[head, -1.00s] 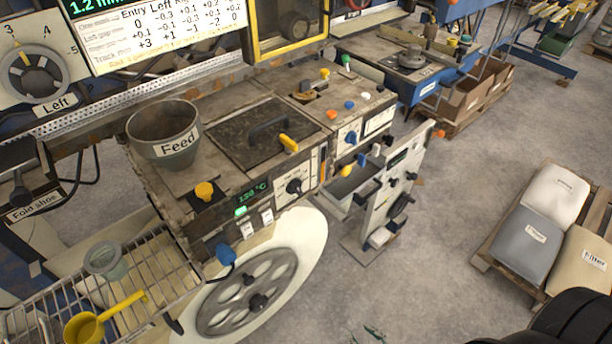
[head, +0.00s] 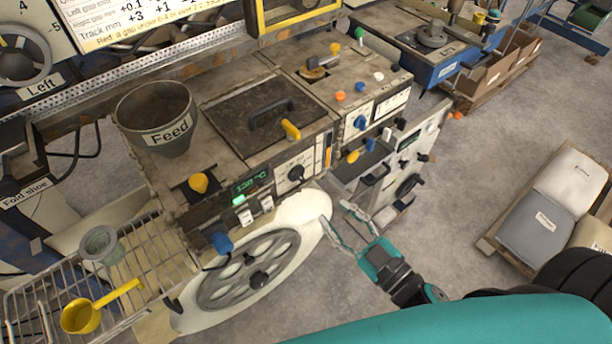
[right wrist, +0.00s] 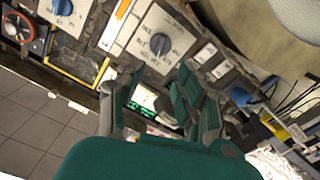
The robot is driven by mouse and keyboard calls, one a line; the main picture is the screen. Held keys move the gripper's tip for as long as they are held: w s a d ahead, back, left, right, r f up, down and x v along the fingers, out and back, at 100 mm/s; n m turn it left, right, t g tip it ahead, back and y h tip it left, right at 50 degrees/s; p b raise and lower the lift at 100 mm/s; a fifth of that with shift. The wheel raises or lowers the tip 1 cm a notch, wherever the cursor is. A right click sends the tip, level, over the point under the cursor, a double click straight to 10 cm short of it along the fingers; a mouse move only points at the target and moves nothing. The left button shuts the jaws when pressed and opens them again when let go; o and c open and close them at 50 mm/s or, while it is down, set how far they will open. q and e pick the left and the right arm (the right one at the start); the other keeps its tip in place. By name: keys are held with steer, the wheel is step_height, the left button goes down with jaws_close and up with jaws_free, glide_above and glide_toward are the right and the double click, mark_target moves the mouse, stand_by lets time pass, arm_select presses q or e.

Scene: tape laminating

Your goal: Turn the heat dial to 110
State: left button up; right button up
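The heat dial (head: 296,173) is a black knob on a white scale plate, on the machine's front to the right of the green temperature display (head: 250,184). The display's digits are too small to read surely. In the right wrist view a dark knob (right wrist: 160,44) on a white plate stands beyond my fingers. My right gripper (head: 333,211) is open and empty, to the right of and below the dial in the head view, apart from it. It also shows open in the right wrist view (right wrist: 146,80). My left gripper is not in view.
A blue knob (head: 222,242) and two white switches (head: 256,211) are below the display. A large spoked wheel (head: 249,270) is under the panel. A yellow scoop (head: 82,315) lies on the wire rack.

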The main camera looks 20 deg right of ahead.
mark_target(302, 179)
steer(key=p+x, duration=0.2)
steer(key=x, duration=0.7)
steer(key=shift+w+a+p, duration=0.1)
steer(key=shift+w+p, duration=0.2)
steer(key=shift+p, duration=0.05)
steer(key=shift+w+a+f, duration=0.1)
steer(key=shift+w+a, duration=0.1)
steer(key=shift+w, duration=0.3)
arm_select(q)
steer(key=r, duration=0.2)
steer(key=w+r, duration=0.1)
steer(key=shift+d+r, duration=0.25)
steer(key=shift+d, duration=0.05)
arm_select(e)
jaws_close()
